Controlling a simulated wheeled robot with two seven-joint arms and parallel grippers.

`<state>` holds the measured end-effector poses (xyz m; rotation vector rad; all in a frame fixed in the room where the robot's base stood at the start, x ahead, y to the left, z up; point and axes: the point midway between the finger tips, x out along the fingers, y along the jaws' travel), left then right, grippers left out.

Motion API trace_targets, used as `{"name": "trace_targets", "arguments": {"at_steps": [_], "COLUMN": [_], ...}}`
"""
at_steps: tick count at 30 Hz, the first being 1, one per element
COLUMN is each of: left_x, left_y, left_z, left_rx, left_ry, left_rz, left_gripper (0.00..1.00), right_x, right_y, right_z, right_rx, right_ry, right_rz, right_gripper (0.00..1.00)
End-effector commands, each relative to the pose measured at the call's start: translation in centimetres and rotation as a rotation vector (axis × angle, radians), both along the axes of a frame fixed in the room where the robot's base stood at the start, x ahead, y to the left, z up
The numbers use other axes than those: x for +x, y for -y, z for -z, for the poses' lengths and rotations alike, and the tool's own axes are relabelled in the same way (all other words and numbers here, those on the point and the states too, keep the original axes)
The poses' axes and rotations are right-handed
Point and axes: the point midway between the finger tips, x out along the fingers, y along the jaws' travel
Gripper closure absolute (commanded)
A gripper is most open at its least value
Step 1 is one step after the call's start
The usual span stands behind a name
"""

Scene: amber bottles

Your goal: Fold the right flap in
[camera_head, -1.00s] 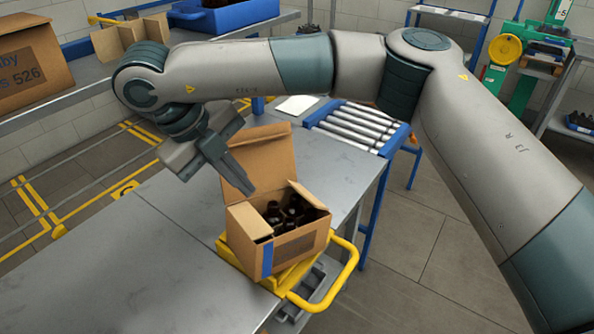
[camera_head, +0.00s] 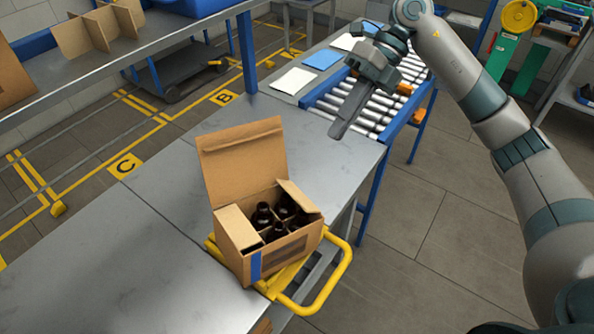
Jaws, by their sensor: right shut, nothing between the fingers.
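An open cardboard box (camera_head: 290,250) holds several dark bottles (camera_head: 264,215). Its large lid (camera_head: 245,170) stands up at the back. The right flap (camera_head: 298,196) is a short panel at the box's right end, slanting over the opening beside the bottles. The left flap (camera_head: 238,227) lies over the box's left end. My right gripper (camera_head: 338,132) is shut and empty, above the table behind and to the right of the box, clear of it. My left gripper is out of view.
The box sits on a yellow-framed stand (camera_head: 338,276) at the grey table's (camera_head: 130,255) edge. A roller conveyor (camera_head: 362,107) lies behind my right gripper. A shelf (camera_head: 120,55) with cardboard dividers (camera_head: 98,30) runs along the upper left. The table left of the box is clear.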

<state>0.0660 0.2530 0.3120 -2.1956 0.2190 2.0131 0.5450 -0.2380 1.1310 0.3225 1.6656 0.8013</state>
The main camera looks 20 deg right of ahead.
Motion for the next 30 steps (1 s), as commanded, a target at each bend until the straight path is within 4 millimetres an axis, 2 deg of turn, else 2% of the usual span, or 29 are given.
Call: {"name": "trace_targets", "arguments": {"at_steps": [17, 23, 30], "left_x": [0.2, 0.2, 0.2], "left_y": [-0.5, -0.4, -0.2], "left_z": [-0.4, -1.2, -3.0], "left_rx": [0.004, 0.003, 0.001], "left_ry": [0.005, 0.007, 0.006], "left_rz": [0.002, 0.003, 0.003], "left_gripper": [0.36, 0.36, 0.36], "right_x": [-0.2, -0.8, -1.8], "right_y": [-0.1, -1.3, -3.8], "right_z": [0.4, 1.7, 4.5], "right_rx": [0.005, 0.004, 0.005], "right_ry": [-0.001, -0.002, -0.003], "right_rz": [0.004, 0.002, 0.002], "right_gripper": [1.0, 1.0, 1.0]}}
